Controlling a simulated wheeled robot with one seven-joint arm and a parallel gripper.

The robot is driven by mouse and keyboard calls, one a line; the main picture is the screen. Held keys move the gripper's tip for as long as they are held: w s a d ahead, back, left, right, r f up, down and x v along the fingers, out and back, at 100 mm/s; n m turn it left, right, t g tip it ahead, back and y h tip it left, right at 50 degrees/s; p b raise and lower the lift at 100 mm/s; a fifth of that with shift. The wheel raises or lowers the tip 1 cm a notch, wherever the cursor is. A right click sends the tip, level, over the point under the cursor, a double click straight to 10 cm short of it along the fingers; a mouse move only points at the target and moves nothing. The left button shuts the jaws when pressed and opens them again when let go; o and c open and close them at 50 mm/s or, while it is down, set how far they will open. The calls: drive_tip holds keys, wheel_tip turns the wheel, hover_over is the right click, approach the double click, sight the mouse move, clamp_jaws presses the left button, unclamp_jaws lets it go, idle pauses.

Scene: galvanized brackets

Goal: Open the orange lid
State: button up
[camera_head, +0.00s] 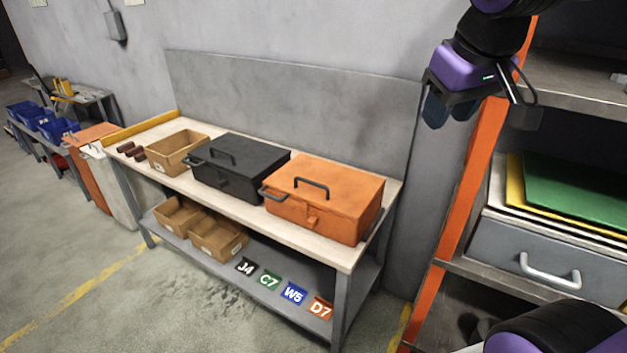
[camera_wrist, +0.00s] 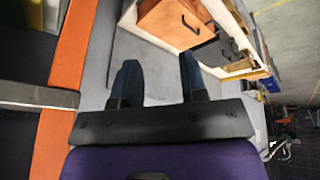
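The orange box (camera_head: 326,202) stands on the right end of the workbench. Its orange lid (camera_head: 330,180) is down, with a dark handle on top and a latch at the front. The box also shows at the top of the wrist view (camera_wrist: 175,22). My gripper (camera_head: 437,110) is in the air to the right of the box and above it, near the orange shelf post, touching nothing. In the wrist view its two dark fingers (camera_wrist: 160,80) are apart with nothing between them.
A black lidded box (camera_head: 238,168) stands just left of the orange one, then a cardboard bin (camera_head: 172,155). The workbench (camera_head: 345,255) has a lower shelf with bins and labels. A shelf rack with an orange post (camera_head: 470,200) stands at right. The floor in front is clear.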

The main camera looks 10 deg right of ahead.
drive_tip(key=w+a+f+n+g, duration=0.1)
drive_tip(key=w+a+f+n, duration=0.3)
drive_tip(key=w, duration=0.6)
drive_tip(key=w+a+f+g, duration=0.1)
drive_tip(key=w+f, duration=0.4)
drive_tip(key=w, duration=0.5)
drive_tip(key=w+a+f+n, duration=0.25)
drive_tip(key=w+f, duration=0.25)
drive_tip(key=w, duration=0.5)
drive_tip(key=shift+n+g+h, duration=0.4)
drive_tip(key=shift+n+g, duration=0.1)
drive_tip(key=shift+n, duration=0.05)
drive_tip(key=w+a+f, duration=0.1)
drive_tip(key=w+f, duration=0.2)
drive_tip(key=f, duration=0.4)
drive_tip(key=w+a+f, duration=0.1)
drive_tip(key=w+f, duration=0.2)
drive_tip(key=f, duration=0.4)
drive_tip(key=w+f, duration=0.3)
drive_tip(key=f, duration=0.4)
drive_tip(key=shift+a+f, duration=0.4)
clamp_jaws()
